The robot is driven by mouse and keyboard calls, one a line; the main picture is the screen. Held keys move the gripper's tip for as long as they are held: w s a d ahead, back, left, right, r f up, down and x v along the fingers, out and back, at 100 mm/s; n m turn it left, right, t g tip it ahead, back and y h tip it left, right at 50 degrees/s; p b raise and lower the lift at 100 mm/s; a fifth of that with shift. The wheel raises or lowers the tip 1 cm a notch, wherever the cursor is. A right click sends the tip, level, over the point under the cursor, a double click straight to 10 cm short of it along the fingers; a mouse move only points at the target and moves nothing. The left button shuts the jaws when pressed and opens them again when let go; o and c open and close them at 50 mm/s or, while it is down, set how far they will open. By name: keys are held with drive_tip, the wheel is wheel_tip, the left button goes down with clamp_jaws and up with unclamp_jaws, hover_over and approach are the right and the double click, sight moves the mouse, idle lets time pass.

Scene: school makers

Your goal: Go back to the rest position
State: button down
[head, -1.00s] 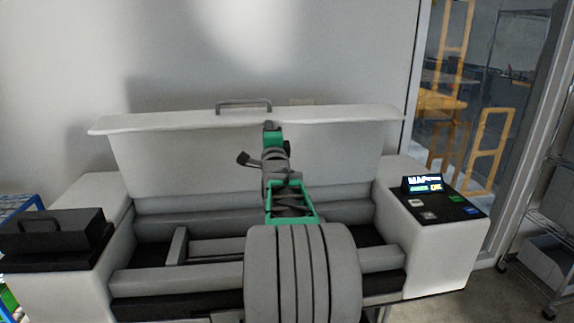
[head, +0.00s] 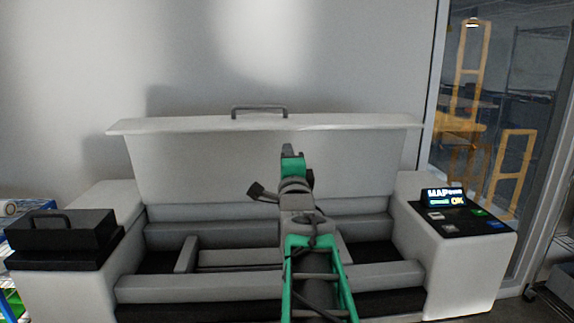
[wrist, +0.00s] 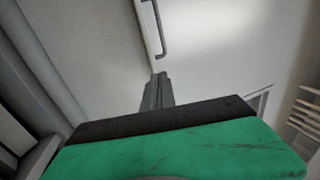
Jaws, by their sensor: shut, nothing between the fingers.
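My gripper (head: 288,151) is at the end of my green and grey arm, which reaches forward over the middle of a large white machine (head: 459,258). The fingers are together and empty, in front of the machine's raised white lid (head: 185,165). In the wrist view my gripper (wrist: 158,78) shows as a dark narrow pair of fingers beyond the green wrist part. The lid's handle (wrist: 158,30) shows beyond the fingertips there. In the head view the handle (head: 259,107) sits at the top of the lid, a little above and left of my gripper.
A control panel with a lit screen (head: 443,197) is on the machine's right side. A black box with a handle (head: 62,231) sits on its left side. A glass partition and orange frames (head: 511,172) stand at the right. A metal shelf (head: 562,250) is at the right edge.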

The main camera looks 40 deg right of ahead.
wheel_tip(320, 180, down, 17)
drive_tip(key=s+n+g+y, duration=0.1)
drive_tip(key=n+g+y, duration=0.4)
drive_tip(key=n, duration=0.5)
drive_tip(key=s+a+f+n+g+y, duration=0.25)
drive_tip(key=s+a+f, duration=0.25)
drive_tip(key=f, duration=0.3)
drive_tip(key=s+a+f+n+g+y, duration=0.2)
drive_tip(key=s+a+f+n+g, duration=0.2)
drive_tip(key=f, duration=0.3)
drive_tip(key=s+a+f+n+g+y, duration=0.1)
drive_tip(key=s+a+f+n, duration=0.15)
drive_tip(key=a, duration=0.45)
drive_tip(key=s+a+f+n+g+y, duration=0.2)
drive_tip(key=a+f, duration=0.1)
drive_tip(key=a, duration=0.5)
drive_tip(key=w+a+r+n+t, duration=0.1)
drive_tip(key=a+n, duration=0.4)
drive_tip(key=a, duration=0.7)
drive_tip(key=shift+w+a+r+y, duration=0.35)
drive_tip(key=shift+w+r, duration=0.15)
drive_tip(key=shift+w, duration=0.25)
